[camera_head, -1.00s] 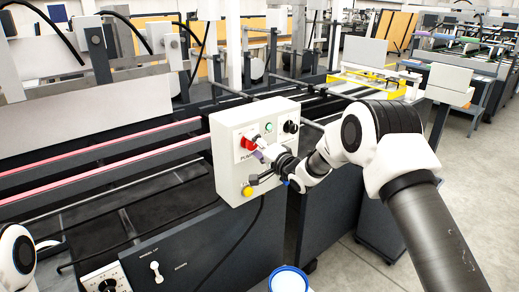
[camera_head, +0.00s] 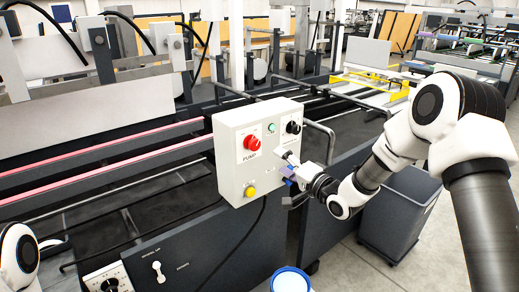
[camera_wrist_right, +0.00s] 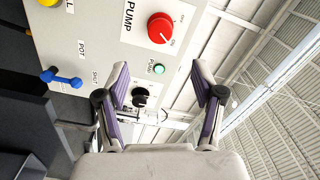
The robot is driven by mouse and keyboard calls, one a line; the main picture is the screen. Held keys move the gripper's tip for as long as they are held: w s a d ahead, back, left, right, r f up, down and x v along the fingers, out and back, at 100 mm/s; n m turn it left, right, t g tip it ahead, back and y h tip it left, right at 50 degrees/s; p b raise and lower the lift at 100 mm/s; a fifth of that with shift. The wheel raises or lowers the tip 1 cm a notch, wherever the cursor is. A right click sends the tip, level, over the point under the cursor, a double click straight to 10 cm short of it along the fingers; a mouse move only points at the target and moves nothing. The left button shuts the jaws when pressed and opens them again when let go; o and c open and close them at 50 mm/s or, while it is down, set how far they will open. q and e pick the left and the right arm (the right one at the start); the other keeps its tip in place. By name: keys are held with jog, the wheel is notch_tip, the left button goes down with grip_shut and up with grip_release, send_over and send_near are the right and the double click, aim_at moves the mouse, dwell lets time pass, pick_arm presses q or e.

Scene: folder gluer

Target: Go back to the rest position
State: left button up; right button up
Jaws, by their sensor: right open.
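My right gripper (camera_head: 289,171) is open and empty, just off the right edge of the white control box in the head view. In the right wrist view its two fingers (camera_wrist_right: 160,85) stand apart with nothing between them. The control box (camera_head: 232,173) carries a red knob (camera_head: 252,142) labelled PUMP, a green button (camera_head: 271,128), a black knob (camera_head: 293,127) and a yellow button (camera_head: 250,191). The red knob also shows in the right wrist view (camera_wrist_right: 161,28). Part of my left arm shows at the lower left edge, but its gripper is out of view.
The folder gluer (camera_head: 100,210) with red belts fills the left and middle. A dark bin (camera_head: 395,225) stands on the floor at the right. A round blue-rimmed container (camera_head: 290,281) is at the bottom. Bare floor lies at the lower right.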

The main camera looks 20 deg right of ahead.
jog(key=shift+f, duration=0.1)
jog(key=s+a+f+g+h, duration=0.1)
jog(key=s+a+f+g, duration=0.3)
jog(key=f, duration=0.6)
jog(key=s+f+g, duration=0.1)
jog(key=s+f, duration=0.6)
jog(key=f, duration=0.3)
jog(key=s+a+f+g+h, duration=0.1)
jog(key=s+a+f+g, duration=0.3)
jog(key=f, duration=0.6)
jog(key=s+d+f+n+g+h, duration=0.1)
jog(key=s+f+n+g, duration=0.1)
jog(key=s, duration=0.7)
jog(key=s+d+f+n+g+h, duration=0.1)
jog(key=s+d+f+n+g, duration=0.1)
jog(key=s, duration=0.8)
jog(key=s+d+f+n+g+h+b, duration=0.1)
jog(key=s+d+f+n+g+h, duration=0.1)
jog(key=s, duration=0.8)
jog(key=f+n+g, duration=0.1)
jog(key=n+g, duration=0.1)
jog(key=n, duration=0.1)
jog(key=shift+f+n, duration=0.3)
jog(key=shift+n, duration=0.1)
jog(key=shift+w, duration=0.1)
